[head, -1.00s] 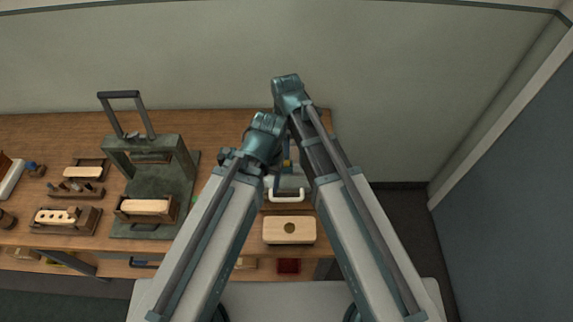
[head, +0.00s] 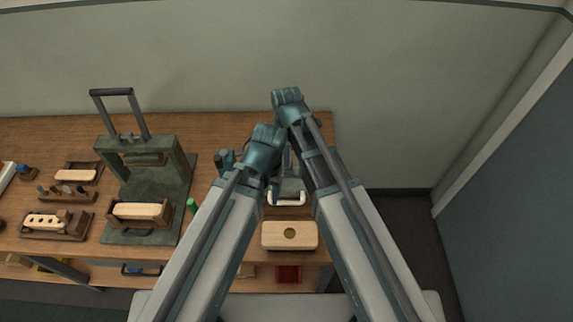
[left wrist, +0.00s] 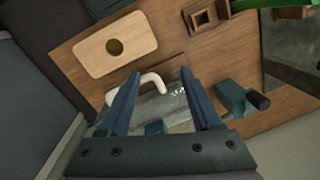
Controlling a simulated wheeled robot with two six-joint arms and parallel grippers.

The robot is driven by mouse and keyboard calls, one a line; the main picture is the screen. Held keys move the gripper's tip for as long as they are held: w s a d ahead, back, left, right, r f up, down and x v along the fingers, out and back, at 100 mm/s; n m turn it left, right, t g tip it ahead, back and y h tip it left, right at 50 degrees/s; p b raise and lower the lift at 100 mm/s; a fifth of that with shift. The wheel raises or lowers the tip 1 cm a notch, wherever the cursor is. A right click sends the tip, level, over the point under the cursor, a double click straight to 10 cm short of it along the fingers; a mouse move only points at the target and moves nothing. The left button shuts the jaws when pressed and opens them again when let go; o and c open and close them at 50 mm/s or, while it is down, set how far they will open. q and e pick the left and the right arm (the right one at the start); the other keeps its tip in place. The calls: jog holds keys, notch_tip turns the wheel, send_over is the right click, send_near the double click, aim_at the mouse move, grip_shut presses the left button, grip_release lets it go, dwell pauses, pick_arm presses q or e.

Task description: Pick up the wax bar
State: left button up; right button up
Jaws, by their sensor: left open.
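I cannot make out the wax bar for certain in either view. My left gripper (left wrist: 160,74) is open and empty in the left wrist view, its two blue fingers apart. Below and between them is a grey, partly see-through box with a white handle (left wrist: 150,80); the box also shows in the head view (head: 291,186), partly behind my arms. My right arm's bent joint (head: 290,99) is in the head view; its finger opening cannot be made out there.
A wooden block with a round hole (head: 290,236) lies at the table's front right. A dark green press (head: 145,160) and brush blocks in wooden holders stand left. A green item (head: 192,206) is beside the press. A red block (head: 288,274) is low in front.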

grip_shut()
jog(key=shift+r, duration=0.15)
notch_tip(320, 180, up, 10)
jog(key=p, duration=1)
jog(key=shift+f, duration=0.2)
